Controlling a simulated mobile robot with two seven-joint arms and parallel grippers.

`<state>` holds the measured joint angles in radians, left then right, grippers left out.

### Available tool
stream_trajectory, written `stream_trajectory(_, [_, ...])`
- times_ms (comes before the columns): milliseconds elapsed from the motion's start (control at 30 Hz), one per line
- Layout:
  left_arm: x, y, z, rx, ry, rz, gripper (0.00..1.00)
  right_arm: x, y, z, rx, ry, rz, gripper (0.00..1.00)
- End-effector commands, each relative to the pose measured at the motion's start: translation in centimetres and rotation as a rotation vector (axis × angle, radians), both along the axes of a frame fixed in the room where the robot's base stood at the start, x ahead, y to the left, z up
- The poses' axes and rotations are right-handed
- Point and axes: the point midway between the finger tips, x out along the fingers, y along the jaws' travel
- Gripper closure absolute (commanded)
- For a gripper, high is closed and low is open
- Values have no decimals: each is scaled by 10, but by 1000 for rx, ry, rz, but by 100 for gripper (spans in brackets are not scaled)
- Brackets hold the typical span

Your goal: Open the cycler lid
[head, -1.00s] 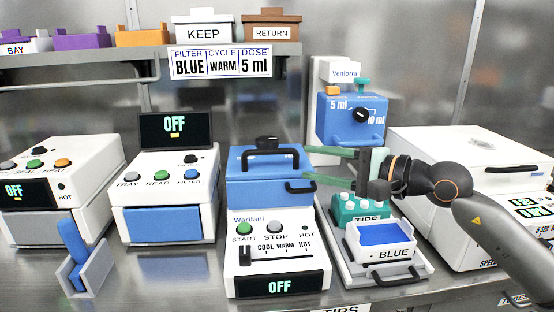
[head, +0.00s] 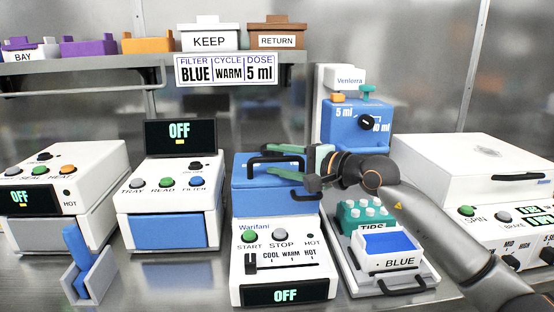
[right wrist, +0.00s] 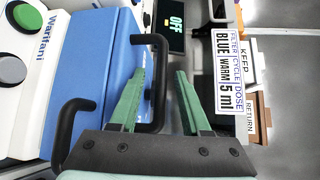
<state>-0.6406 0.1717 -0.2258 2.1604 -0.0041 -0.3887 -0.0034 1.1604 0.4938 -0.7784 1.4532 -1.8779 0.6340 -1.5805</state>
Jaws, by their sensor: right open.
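The cycler (head: 285,262) is the white box marked Warifani with a blue lid (head: 250,200), which is down. A black loop handle (head: 254,160) is on the lid's top, and another black handle is on its right side. My right gripper (head: 268,160) is open at the top handle, coming from the right. My left gripper is not in view.
A blue dispenser (head: 345,135) stands behind on the right. A teal tip box (head: 352,217) and a tray marked BLUE (head: 400,262) are right of the cycler. A white reader (head: 170,200) stands to its left. A shelf (head: 110,65) with bins runs above.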

Motion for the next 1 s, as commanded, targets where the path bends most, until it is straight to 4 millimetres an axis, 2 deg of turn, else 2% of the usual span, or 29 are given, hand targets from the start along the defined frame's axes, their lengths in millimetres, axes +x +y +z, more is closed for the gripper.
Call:
stream_trajectory(367, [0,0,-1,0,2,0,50,3,4,0,1,-1,0,53])
stream_trajectory(767, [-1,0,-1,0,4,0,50,3,3,-1,1,1,0,98])
stream_trajectory(1000, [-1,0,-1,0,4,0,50,3,3,-1,1,1,0,100])
